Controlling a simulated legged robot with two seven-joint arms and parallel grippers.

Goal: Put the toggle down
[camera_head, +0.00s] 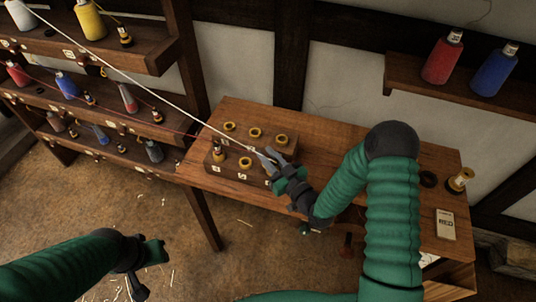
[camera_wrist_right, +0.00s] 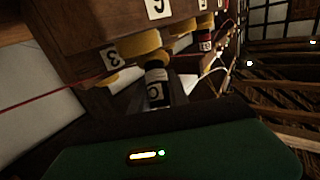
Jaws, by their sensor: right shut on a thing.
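My right gripper (camera_head: 268,160) is shut at the near edge of the wooden block with yellow-ringed holes (camera_head: 238,172). In the right wrist view a black toggle with a white label (camera_wrist_right: 156,88) is between its fingers, just under a yellow ring (camera_wrist_right: 138,45). I cannot tell if it touches the ring. The gripper hides the toggle in the head view. A white cord (camera_head: 150,82) runs taut from the upper left shelf to the gripper. My left gripper (camera_head: 150,268) hangs over the floor at lower left, and its jaw opening is unclear.
The block stands on a wooden bench (camera_head: 235,108); another toggle (camera_head: 219,154) sits in its left front hole. A red cord (camera_head: 130,112) runs from the left rack. A card (camera_head: 446,224) and a spool (camera_head: 460,180) lie at the bench's right.

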